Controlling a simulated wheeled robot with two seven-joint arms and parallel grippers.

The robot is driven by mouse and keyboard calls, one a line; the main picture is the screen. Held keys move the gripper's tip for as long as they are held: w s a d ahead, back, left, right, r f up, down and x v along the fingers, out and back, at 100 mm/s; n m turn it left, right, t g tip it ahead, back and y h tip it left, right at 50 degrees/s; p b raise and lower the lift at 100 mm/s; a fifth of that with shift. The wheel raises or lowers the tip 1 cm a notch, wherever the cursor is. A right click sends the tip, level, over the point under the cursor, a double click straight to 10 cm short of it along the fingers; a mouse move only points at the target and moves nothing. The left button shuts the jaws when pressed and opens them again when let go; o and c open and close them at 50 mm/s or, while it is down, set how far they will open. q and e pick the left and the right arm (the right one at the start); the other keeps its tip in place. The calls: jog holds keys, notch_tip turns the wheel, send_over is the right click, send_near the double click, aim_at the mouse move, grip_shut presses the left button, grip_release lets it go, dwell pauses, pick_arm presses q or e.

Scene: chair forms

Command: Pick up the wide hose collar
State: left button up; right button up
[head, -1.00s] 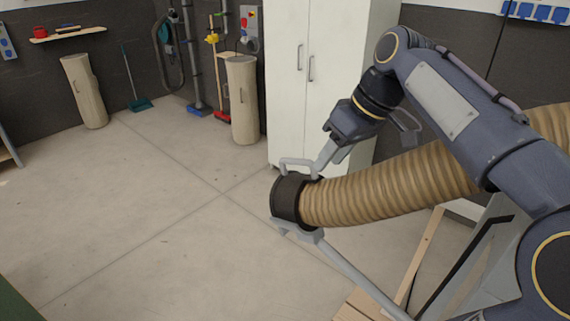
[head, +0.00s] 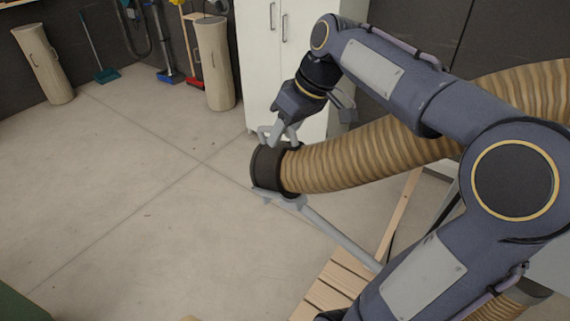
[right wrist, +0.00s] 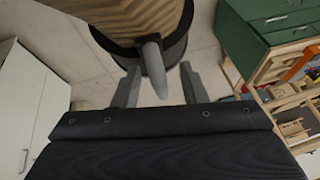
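The wide hose collar (head: 266,168) is a black ring on the open end of a thick tan ribbed hose (head: 375,152). It rests in a grey cradle on a slanted support arm (head: 335,238). A grey handle-like piece stands up at the collar. My right gripper (head: 280,133) is just above the collar, pointing down at it. In the right wrist view, the fingers of my right gripper (right wrist: 157,86) are apart, with the grey piece (right wrist: 153,62) between them in the picture. The black collar (right wrist: 172,42) is behind it. Contact cannot be told. My left gripper is out of view.
A white cabinet (head: 290,55) stands behind the collar. Two beige rolled forms (head: 213,65) and a teal broom are near the back wall. Wooden slats (head: 335,290) lie below the hose. The right wrist view shows a green cabinet (right wrist: 262,32).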

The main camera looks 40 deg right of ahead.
grip_shut()
jog(key=shift+r, duration=0.1)
dwell(1.2)
